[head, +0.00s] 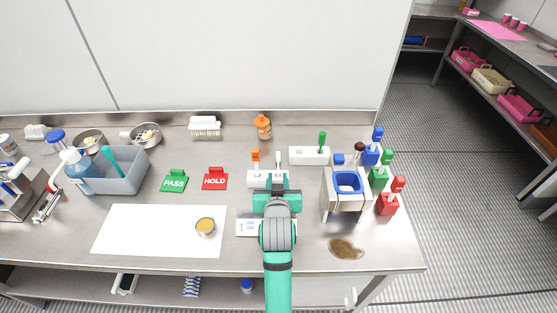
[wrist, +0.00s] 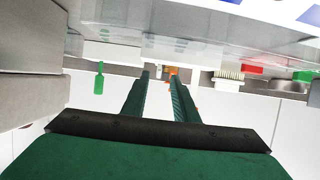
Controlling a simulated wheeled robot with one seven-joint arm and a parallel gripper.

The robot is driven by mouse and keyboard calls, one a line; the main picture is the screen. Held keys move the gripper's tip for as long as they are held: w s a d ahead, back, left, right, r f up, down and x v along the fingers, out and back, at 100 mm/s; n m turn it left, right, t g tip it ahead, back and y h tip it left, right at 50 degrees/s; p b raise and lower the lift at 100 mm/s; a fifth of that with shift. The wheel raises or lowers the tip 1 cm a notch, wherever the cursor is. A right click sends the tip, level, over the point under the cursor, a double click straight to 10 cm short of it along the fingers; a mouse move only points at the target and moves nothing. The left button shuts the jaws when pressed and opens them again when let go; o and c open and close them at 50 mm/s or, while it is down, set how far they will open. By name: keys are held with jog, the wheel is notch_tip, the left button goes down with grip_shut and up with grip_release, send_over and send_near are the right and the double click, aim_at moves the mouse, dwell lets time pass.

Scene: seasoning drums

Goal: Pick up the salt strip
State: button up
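A white block (head: 254,180) stands mid-table, with an orange-topped piece (head: 256,156) and a white-topped piece (head: 278,159) upright in it. No readable label tells me which is the salt strip. My gripper (head: 273,190) is low over the table, just in front of this block, and hides part of it. In the wrist view, my gripper (wrist: 160,78) shows two green fingers apart with a gap between them. A small orange thing (wrist: 171,71) shows beyond the fingertips. I see nothing clearly held.
A white block (head: 308,156) with a green-handled piece (head: 322,141) stands behind right. A steel box with a blue-rimmed opening (head: 347,173) is to the right. A red HOLD sign (head: 215,181) is left. A printed card (head: 247,228) lies partly under my arm.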

jog(key=x, duration=0.4)
jog(key=shift+w, duration=0.2)
jog(key=shift+d, duration=0.1)
grip_shut()
jog(key=shift+r, duration=0.2)
